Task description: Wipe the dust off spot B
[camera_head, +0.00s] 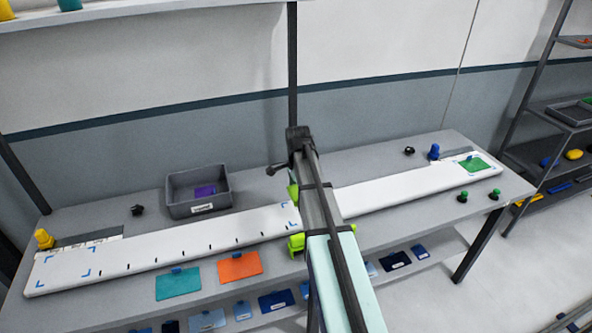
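A long white strip (190,245) lies along the grey table. Blue corner marks (285,206) frame a spot near its middle, partly hidden by my arm. Another spot with blue corner marks (75,264) is at the left end. I cannot read which is spot B, and no dust can be made out. My gripper (296,216) is over the middle spot, mostly hidden behind my arm. Its two lime-green finger parts show apart, with bare strip between them, and I see nothing held. A flat purple piece (205,190) lies in a grey bin (181,208) behind the strip.
A green patch (474,164) lies at the strip's right end. A yellow object (44,239) stands at the left end, and a blue one (434,152) at the right. Teal (178,284) and orange (240,266) sheets lie along the front. Small green knobs (462,197) stand front right.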

